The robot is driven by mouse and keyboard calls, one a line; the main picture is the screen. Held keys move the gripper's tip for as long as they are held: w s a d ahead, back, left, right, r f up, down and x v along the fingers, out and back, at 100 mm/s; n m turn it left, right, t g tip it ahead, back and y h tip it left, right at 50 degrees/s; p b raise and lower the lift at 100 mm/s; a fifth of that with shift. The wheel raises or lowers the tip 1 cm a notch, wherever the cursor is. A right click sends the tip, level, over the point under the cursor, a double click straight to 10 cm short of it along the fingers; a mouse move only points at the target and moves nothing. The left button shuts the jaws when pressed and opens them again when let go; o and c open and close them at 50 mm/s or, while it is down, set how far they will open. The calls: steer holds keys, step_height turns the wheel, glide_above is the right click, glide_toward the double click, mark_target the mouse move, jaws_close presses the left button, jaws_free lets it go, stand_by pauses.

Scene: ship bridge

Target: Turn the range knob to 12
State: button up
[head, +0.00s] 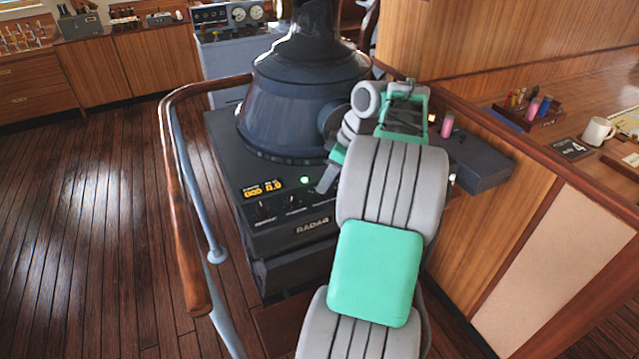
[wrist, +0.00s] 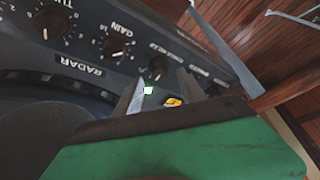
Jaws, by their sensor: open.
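The range knob cannot be told apart by its label, as the small print is blurred. The radar console (head: 300,228) carries a row of dark knobs, one (head: 263,210) at the left and another (head: 293,203) beside it. In the wrist view, a knob labelled GAIN (wrist: 117,46) is clear of my gripper. Another dark knob (wrist: 157,66), its label hard to read, shows between my fingertips. My gripper (wrist: 160,82) is open at the panel; contact with that knob cannot be made out. In the head view my arm hides the console's right side.
Amber readouts (head: 263,189) and a green light (head: 305,180) sit above the knobs. The dark radar hood (head: 300,105) rises behind. A wooden handrail (head: 178,200) curves round the left. A desk on the right holds a white mug (head: 597,132).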

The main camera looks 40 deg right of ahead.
steer(key=x, duration=0.3)
steer(key=shift+w+f, duration=0.15)
jaws_close()
stand_by(0.3)
